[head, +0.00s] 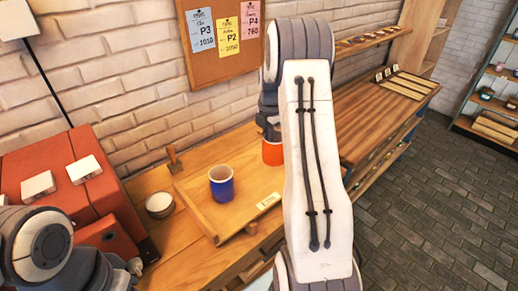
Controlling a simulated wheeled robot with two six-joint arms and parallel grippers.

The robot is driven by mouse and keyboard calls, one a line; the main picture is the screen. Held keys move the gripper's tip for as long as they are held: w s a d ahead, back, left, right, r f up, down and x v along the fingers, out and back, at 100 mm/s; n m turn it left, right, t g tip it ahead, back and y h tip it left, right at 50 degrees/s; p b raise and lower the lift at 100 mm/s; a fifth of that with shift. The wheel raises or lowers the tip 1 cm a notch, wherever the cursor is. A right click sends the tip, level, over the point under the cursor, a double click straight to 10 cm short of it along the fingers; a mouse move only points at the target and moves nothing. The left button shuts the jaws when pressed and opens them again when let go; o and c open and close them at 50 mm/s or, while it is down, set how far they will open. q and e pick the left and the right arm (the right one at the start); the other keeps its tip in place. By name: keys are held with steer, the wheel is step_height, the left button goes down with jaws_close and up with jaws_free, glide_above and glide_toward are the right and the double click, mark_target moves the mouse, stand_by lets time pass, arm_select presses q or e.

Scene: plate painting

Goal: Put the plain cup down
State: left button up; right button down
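An orange cup (272,154) is at the back of the wooden tray (196,202), partly hidden by my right arm. My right gripper (268,130) is right at its rim; the arm hides the fingers, so I cannot tell whether they grip the cup or whether its base touches the wood. A small pale cup or bowl (159,205) stands on the bench left of the tray. My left arm is at the lower left; its gripper end (128,267) barely shows, its fingers unclear.
Red boxes (60,170) with white blocks on top fill the left. A small label (268,201) is on the tray's front edge. A wooden table (375,110) and a shelf rack (495,100) stand to the right. The tray's front part is clear.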

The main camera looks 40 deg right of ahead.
steer(key=w+f, duration=0.1)
steer(key=w+f+p, duration=0.1)
steer(key=f, duration=0.1)
steer(key=f+p, duration=0.1)
steer(key=f, duration=0.1)
steer(key=shift+w+a, duration=0.35)
steer(key=shift+w, duration=0.05)
steer(key=shift+f, duration=0.45)
steer(key=shift+f, duration=0.1)
steer(key=c, duration=1)
jaws_free()
